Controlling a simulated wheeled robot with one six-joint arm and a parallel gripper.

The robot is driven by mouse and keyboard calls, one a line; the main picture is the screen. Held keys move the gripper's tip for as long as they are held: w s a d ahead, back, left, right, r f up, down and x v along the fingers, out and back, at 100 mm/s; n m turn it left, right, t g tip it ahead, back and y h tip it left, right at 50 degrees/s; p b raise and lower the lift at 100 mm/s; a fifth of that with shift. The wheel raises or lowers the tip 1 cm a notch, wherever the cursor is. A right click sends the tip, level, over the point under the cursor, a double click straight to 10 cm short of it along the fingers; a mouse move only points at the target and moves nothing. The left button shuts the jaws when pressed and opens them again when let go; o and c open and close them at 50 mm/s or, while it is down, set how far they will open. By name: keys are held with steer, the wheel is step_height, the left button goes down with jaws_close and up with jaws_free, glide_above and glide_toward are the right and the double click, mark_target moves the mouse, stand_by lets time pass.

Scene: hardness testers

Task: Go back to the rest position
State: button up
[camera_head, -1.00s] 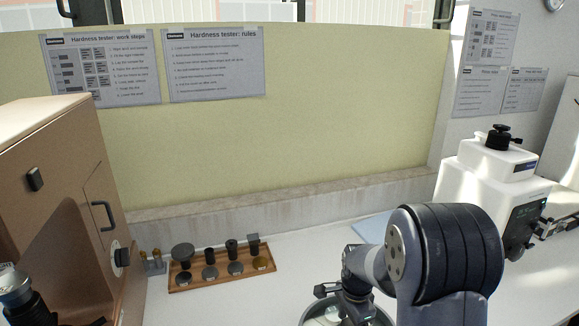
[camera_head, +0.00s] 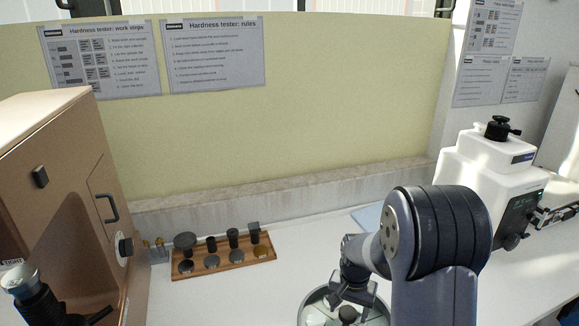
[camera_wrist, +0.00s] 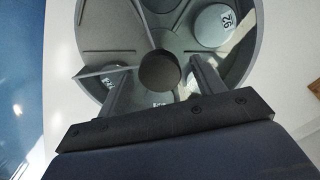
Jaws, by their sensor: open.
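My gripper (camera_head: 350,296) is open and empty, pointing down over a round grey dish (camera_head: 303,308) at the bottom of the head view. In the wrist view the gripper's two fingers (camera_wrist: 160,75) stand apart on either side of a dark round knob (camera_wrist: 159,71) at the dish's centre. I cannot tell whether they touch it. The dish (camera_wrist: 88,32) is divided into compartments, and labelled pale discs lie in it, one marked 92 (camera_wrist: 213,25). My wrist hides the dish's near part.
A brown cabinet machine (camera_head: 60,190) stands at left, with a wooden rack (camera_head: 222,266) of dark parts beside it. A white tester (camera_head: 490,175) stands at right. A low ledge (camera_head: 280,195) and yellow-green panel (camera_head: 280,120) close off the back. White bench between is mostly clear.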

steer(key=shift+n+p, duration=0.35)
steer(key=shift+n, duration=0.85)
